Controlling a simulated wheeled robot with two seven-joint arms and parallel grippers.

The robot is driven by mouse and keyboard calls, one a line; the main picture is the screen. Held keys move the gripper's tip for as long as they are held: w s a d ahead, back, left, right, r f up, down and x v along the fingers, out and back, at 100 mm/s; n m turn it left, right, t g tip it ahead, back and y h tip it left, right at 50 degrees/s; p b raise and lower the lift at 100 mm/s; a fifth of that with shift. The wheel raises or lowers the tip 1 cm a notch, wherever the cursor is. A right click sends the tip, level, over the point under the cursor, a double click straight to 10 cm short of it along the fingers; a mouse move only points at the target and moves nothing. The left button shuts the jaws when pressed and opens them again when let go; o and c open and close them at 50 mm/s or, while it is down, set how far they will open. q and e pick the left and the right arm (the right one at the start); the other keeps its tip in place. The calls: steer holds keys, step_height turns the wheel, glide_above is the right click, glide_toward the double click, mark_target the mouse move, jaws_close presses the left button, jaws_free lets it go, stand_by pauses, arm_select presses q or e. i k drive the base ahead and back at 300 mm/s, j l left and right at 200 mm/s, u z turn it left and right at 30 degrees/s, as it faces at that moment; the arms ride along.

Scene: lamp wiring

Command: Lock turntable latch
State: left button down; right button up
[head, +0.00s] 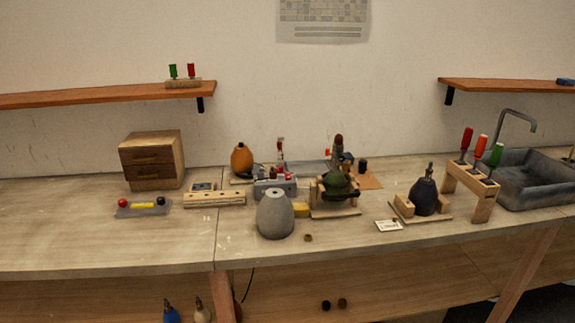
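A dark green rounded lamp body (338,186) sits upright in a wooden fixture (335,211) at the middle of the bench, with a dark brown-red upright part above it. This fixture may be the turntable; its latch is too small to make out. A second wooden fixture (434,216) to the right holds a dark grey lamp body (424,198). I cannot tell whether that one has a latch. Neither of my grippers shows in the head view.
A grey conical shade (275,215) stands at the bench front, left of the green body. A grey box with levers (274,187) is behind it. A wooden tool rack (471,182) and a sink (530,180) are at right. The bench's left front is clear.

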mark_target(282, 170)
steer(key=i+l, duration=0.3)
steer(key=l, duration=0.2)
steer(key=i+l+u, duration=0.15)
steer(key=l, duration=0.3)
steer(key=i+l, duration=0.35)
steer(key=l, duration=0.15)
steer(key=i+l+u, duration=0.15)
steer(key=i+l, duration=0.15)
steer(key=l, duration=0.2)
steer(key=i+l, duration=0.2)
steer(key=l, duration=0.35)
steer(key=i+l+u, duration=0.15)
steer(key=l, duration=0.4)
steer(key=i+l, duration=0.3)
steer(key=l, duration=0.25)
steer(key=i+l+u, duration=0.15)
steer(key=l, duration=0.4)
